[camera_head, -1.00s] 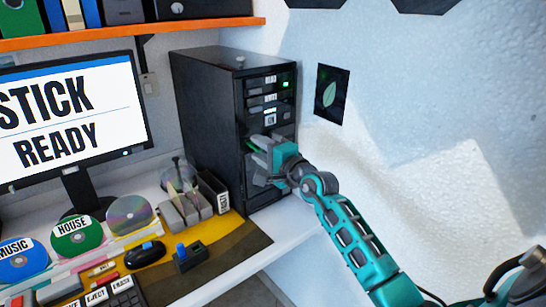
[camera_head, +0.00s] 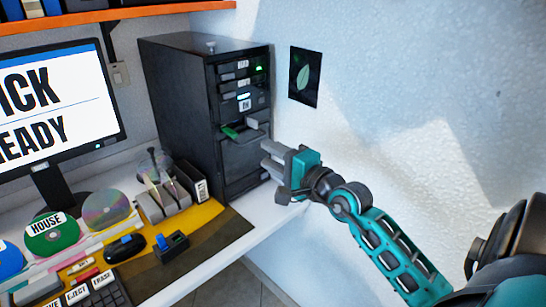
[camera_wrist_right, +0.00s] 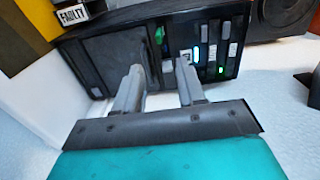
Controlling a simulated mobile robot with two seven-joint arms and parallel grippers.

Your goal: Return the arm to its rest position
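My right gripper (camera_head: 268,158) is teal and grey, at the lower front of the black computer tower (camera_head: 183,115). Its two fingers are apart with nothing between them, which the right wrist view (camera_wrist_right: 158,85) also shows. A green stick (camera_head: 229,132) sits in the tower's front. The tower's front panel with its lit green lights also shows in the right wrist view (camera_wrist_right: 210,60). My left gripper is not in view.
A monitor (camera_head: 60,110) stands left of the tower. The desk holds discs such as the green HOUSE disc (camera_head: 52,240), a keyboard (camera_head: 105,292), a black mouse (camera_head: 125,248) and a blue-topped lever box (camera_head: 171,246). A white wall (camera_head: 400,90) is on the right.

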